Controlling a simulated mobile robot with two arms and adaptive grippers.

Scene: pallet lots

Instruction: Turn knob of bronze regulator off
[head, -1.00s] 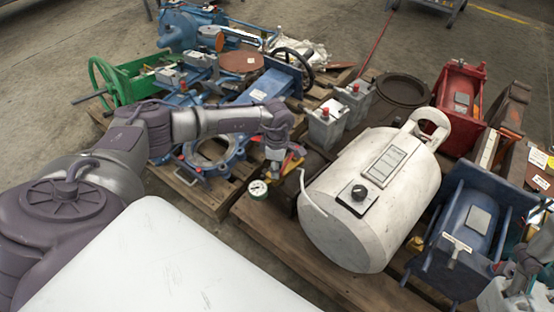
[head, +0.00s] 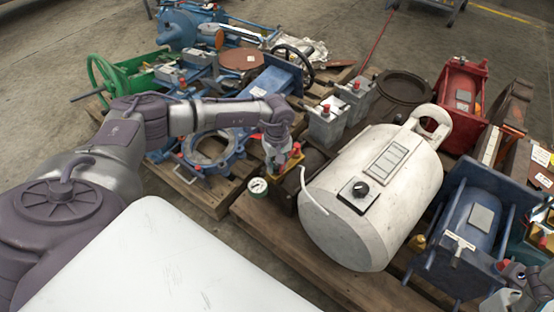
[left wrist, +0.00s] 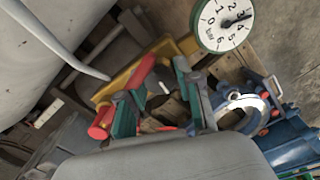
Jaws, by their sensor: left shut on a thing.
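The bronze regulator's yellow-bronze body (left wrist: 184,45) shows in the left wrist view, with its white round gauge (left wrist: 222,24) to the upper right. The gauge also shows in the head view (head: 257,188), beside the pale tank. My left gripper (head: 279,170) points down at the regulator. In the left wrist view, the dark green fingers of the left gripper (left wrist: 158,92) straddle the middle of the regulator and are shut on its knob. A red bar (left wrist: 141,70) lies along the left finger. The fingers partly hide the knob, so its angle is unclear.
A large pale tank (head: 350,215) stands close to the right of the left gripper. Blue flanged parts (head: 213,150) lie to its left. A blue machine (head: 470,225) is on the right. Part of my right arm shows at the lower right edge.

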